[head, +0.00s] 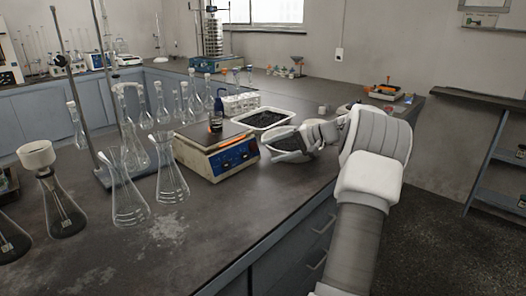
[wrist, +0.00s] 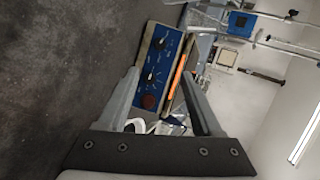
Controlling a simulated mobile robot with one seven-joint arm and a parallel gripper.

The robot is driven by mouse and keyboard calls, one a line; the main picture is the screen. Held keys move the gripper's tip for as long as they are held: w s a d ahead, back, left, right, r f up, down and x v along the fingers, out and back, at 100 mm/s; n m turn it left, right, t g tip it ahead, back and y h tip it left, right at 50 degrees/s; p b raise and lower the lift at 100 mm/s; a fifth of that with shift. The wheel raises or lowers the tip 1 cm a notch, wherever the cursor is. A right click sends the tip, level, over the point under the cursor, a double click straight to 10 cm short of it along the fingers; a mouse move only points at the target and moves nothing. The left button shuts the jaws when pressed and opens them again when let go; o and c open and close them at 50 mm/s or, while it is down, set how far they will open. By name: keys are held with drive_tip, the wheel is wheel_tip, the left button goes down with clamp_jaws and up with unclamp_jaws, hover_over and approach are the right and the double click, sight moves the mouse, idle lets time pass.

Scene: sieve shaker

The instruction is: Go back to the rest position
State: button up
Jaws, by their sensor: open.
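My gripper (head: 292,150) is at the end of my white arm, low over the right part of the dark bench in the head view. It is just right of the beige and blue instrument (head: 222,160) and overlaps a round white bowl (head: 270,157) of dark material. I cannot tell whether it touches the bowl. In the wrist view the two fingers of my gripper (wrist: 164,82) stand apart with nothing clearly held between them. The blue panel of the instrument (wrist: 158,62) with its knobs shows beyond them, turned sideways.
A small dark container (head: 215,123) stands on the instrument. A white tray of dark grains (head: 264,119) lies behind the bowl. Glass flasks (head: 125,195) crowd the left bench. A sieve stack (head: 212,38) stands at the back.

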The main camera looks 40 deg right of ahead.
drive_tip(key=shift+s+d+r, duration=0.15)
drive_tip(key=shift+s, duration=0.1)
idle(0.4)
